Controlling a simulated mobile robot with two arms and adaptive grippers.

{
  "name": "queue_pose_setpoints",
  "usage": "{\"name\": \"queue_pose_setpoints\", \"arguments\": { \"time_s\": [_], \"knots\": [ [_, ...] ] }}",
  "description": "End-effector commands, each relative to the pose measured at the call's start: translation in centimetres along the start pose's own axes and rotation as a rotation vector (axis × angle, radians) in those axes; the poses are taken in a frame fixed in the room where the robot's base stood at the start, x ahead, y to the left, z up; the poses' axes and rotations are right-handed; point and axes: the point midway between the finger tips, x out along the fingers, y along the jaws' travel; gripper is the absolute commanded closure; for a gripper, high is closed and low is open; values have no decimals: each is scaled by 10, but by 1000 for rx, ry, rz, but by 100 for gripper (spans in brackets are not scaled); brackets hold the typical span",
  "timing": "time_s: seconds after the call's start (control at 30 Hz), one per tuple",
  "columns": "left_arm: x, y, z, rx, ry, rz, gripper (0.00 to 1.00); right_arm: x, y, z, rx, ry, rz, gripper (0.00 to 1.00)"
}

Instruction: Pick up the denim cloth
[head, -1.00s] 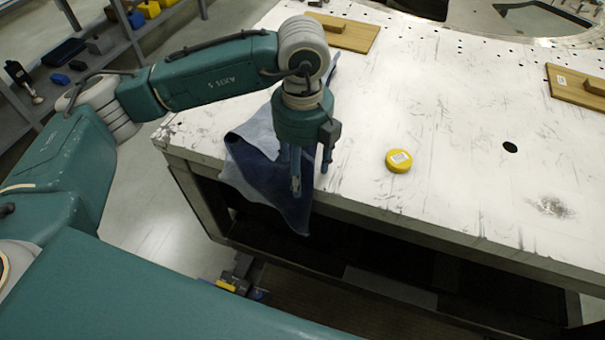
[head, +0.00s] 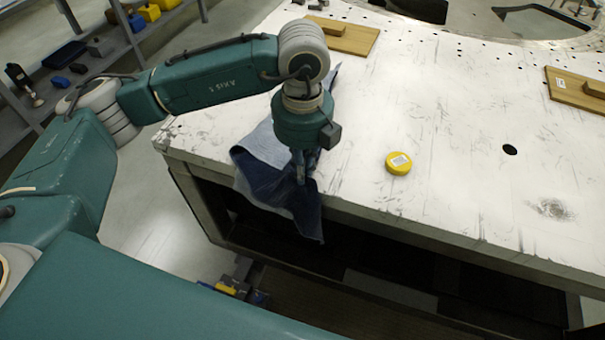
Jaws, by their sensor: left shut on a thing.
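The denim cloth (head: 265,184) is blue, dark on one side and paler on the other. It lies crumpled over the front left edge of the white table, with a corner hanging down past the edge. My left gripper (head: 302,170) points down at the cloth near the table edge and is shut on a fold of it. The fingertips are partly hidden against the dark fabric. Part of the cloth shows behind the wrist. My right gripper is not in view.
The scuffed white table (head: 450,135) has clear room to the right. A yellow round puck (head: 398,163) sits right of the cloth. Wooden boards lie at the back (head: 350,40) and far right (head: 570,92). A grey shelf (head: 100,62) with small items stands at left.

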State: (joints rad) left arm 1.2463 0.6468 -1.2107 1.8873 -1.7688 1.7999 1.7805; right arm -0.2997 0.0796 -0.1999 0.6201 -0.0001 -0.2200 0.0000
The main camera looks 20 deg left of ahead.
Motion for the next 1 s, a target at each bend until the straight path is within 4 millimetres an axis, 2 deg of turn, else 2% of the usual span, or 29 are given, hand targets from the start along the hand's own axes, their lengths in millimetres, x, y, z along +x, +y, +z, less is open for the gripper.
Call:
{"name": "queue_pose_setpoints", "arguments": {
  "time_s": [0.6,0.7,1.0],
  "knots": [
    [-117,-1,1,-1,-3,-3,100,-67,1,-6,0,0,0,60],
    [-121,0,0,-1,-2,-1,100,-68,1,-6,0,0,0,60],
    [-119,0,0,-1,-2,-2,100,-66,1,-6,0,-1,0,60]
  ]
}}
